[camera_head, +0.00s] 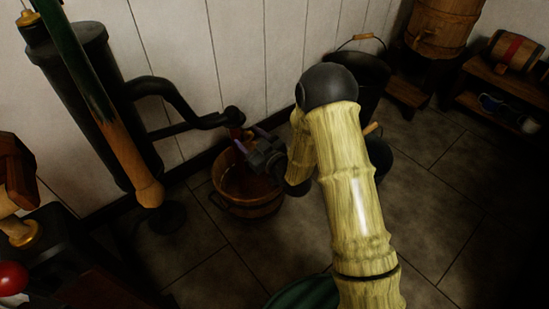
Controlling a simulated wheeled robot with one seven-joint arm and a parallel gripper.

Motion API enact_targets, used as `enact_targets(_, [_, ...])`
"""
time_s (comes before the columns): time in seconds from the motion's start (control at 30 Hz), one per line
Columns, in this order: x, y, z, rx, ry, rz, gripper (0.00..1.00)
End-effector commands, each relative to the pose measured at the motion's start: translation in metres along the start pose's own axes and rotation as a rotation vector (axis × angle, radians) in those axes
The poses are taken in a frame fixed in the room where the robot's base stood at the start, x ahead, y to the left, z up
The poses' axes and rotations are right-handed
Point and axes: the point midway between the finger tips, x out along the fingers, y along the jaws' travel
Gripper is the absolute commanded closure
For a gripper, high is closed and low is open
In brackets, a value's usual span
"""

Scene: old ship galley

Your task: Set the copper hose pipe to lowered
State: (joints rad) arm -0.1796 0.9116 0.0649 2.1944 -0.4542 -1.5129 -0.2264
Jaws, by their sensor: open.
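A small reddish, copper-coloured piece (237,133) shows at the end of the black pipe (185,124) that comes off the pump. It looks like the copper hose pipe, but it is small, dark and partly hidden by my gripper, so I cannot tell its angle. My gripper (248,142) is open, with its fingers pointing left towards that piece. The fingers are close to it. I cannot tell whether they touch it or stand around it.
A wooden bucket (246,196) stands on the tiles below my gripper. The black pump body (90,105) and its wood-ended handle (130,160) are at the left. A dark bucket (358,72) stands behind my arm. Tiled floor at the right is clear.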

Motion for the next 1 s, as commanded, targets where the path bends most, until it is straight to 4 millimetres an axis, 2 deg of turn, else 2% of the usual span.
enact_targets(0.5, [-0.103,0.001,-0.002,0.004,-0.008,0.002,0.44])
enact_targets(0.7, [-0.139,0.0,-0.001,0.002,-0.007,0.0,0.44])
enact_targets(0.83, [-0.15,0.0,0.0,0.001,-0.005,0.0,0.44])
enact_targets(1.0, [-0.153,0.0,0.0,0.001,-0.002,-0.001,0.44])
